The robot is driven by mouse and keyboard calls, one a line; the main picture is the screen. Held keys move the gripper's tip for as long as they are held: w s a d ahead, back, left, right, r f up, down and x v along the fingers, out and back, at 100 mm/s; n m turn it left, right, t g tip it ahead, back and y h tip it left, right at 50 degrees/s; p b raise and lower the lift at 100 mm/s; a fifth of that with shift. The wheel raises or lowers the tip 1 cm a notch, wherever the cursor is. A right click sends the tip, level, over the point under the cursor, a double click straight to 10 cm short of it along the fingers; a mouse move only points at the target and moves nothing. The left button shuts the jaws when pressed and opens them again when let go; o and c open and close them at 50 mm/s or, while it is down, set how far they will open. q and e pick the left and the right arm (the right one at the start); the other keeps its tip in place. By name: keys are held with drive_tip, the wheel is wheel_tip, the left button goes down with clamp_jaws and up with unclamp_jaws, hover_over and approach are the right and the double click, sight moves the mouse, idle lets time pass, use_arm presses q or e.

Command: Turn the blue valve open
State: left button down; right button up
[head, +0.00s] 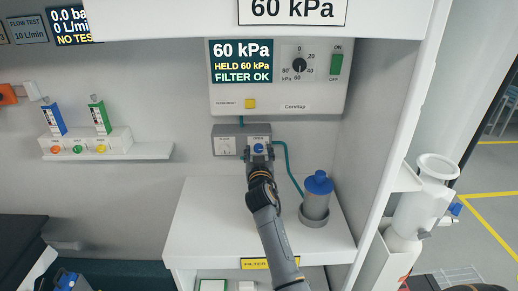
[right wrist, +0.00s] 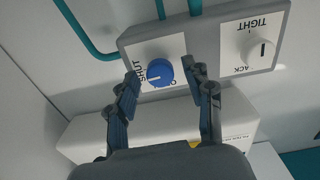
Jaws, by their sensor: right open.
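The blue valve (right wrist: 160,71) is a round knob on a white plate in a grey panel. In the right wrist view its white mark points left, towards the word SHUT; the OPEN label is partly hidden. In the head view the blue valve (head: 258,148) sits just below the white suction unit. My right gripper (head: 258,154) is in front of it. In the right wrist view my right gripper (right wrist: 161,78) is open, with one finger on each side of the knob and visible gaps. Whether the fingers reach its depth I cannot tell. My left gripper is not in view.
A second knob (head: 226,146) marked TIGHT is beside the valve. The suction unit (head: 275,100) reads 60 kPa, HELD 60 kPa, FILTER OK. A blue-lidded canister (head: 317,200) stands right of my arm in a grey holder. The shelf (head: 205,215) is clear on the left.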

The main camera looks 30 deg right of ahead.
drive_tip(key=shift+s+a+r, duration=0.1)
drive_tip(key=shift+s+a, duration=0.05)
drive_tip(key=shift+c, duration=1.4)
clamp_jaws()
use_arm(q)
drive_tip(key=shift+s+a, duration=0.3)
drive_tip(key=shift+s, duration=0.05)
